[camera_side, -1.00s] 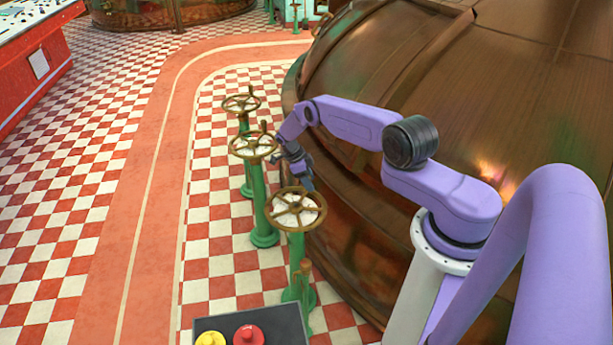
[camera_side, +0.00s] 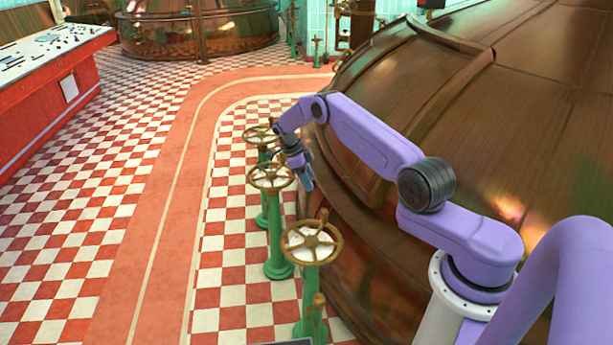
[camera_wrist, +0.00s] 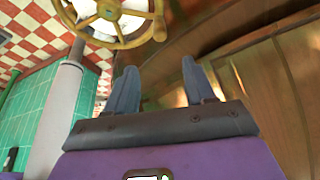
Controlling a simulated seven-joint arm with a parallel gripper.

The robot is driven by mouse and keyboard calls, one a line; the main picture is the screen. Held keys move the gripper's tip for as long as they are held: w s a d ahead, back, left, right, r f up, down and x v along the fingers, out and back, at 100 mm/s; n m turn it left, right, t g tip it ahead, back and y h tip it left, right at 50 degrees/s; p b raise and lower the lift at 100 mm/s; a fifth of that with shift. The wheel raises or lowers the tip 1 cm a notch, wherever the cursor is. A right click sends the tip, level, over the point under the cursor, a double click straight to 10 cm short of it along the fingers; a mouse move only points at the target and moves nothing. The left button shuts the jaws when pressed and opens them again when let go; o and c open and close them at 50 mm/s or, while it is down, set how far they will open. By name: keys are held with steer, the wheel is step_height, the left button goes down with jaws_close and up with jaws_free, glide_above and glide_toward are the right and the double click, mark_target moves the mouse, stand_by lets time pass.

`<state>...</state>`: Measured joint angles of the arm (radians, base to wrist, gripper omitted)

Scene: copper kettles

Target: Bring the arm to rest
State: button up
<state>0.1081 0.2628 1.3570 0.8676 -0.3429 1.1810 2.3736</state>
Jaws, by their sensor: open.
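My gripper (camera_side: 308,184) hangs at the end of my purple arm, between the row of valve wheels and the big copper kettle (camera_side: 480,130). In the wrist view my gripper (camera_wrist: 165,85) has its two grey fingers spread apart with nothing between them. The middle valve wheel (camera_side: 270,177) is just left of the gripper in the side view. A valve wheel (camera_wrist: 112,18) also shows above the fingers in the wrist view, apart from them. The kettle wall (camera_wrist: 265,75) fills the right of the wrist view.
The near valve wheel (camera_side: 312,243) and far valve wheel (camera_side: 260,134) stand on green posts in the same row. A red console (camera_side: 50,85) is at the far left. The checkered floor and the red path (camera_side: 180,190) are clear.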

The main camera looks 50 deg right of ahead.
steer(key=shift+w+a+r, duration=0.15)
steer(key=shift+w+r, duration=0.05)
steer(key=shift+r, duration=0.35)
steer(key=s+a+r+n+t, duration=0.1)
steer(key=a+r+n, duration=0.7)
steer(key=a, duration=0.3)
steer(key=s+a+r+n+t, duration=0.1)
steer(key=a+r+n+t, duration=0.1)
steer(key=a+r+n, duration=0.75)
steer(key=s+a+r+n, duration=0.4)
steer(key=s+a+n, duration=0.4)
steer(key=s+a, duration=0.35)
steer(key=s+d+r+n+t+y, duration=0.1)
steer(key=s+d+n+y, duration=0.1)
steer(key=s+n, duration=1.4)
steer(key=s, duration=1)
steer(key=shift+d+r+y, duration=0.2)
steer(key=shift+d+y, duration=0.1)
steer(key=shift+y, duration=0.1)
